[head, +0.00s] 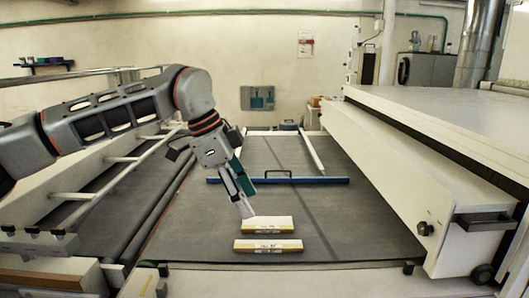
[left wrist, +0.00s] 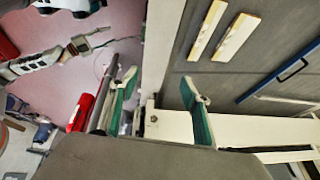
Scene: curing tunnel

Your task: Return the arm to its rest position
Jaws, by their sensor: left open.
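My left arm (head: 110,112) comes in from the left in the head view, raised and bent down over the dark belt (head: 350,225). My left gripper (head: 247,210) points down; in the picture its tips overlap the left end of the farther yellow bar (head: 267,224). In the left wrist view the left gripper (left wrist: 160,80) shows two green fingers spread apart with nothing between them. Both bars lie clear of the fingers there, the farther one (left wrist: 237,37) and the nearer one (left wrist: 208,28). A grey arm at the left of that view seems to be my right one; its jaws are too small to read.
The nearer yellow bar (head: 268,246) lies flat on the belt. A blue crossbar (head: 300,181) with a handle spans the belt behind. A white machine (head: 420,180) stands close on the right; white rails (head: 115,178) line the left. The belt's right half is clear.

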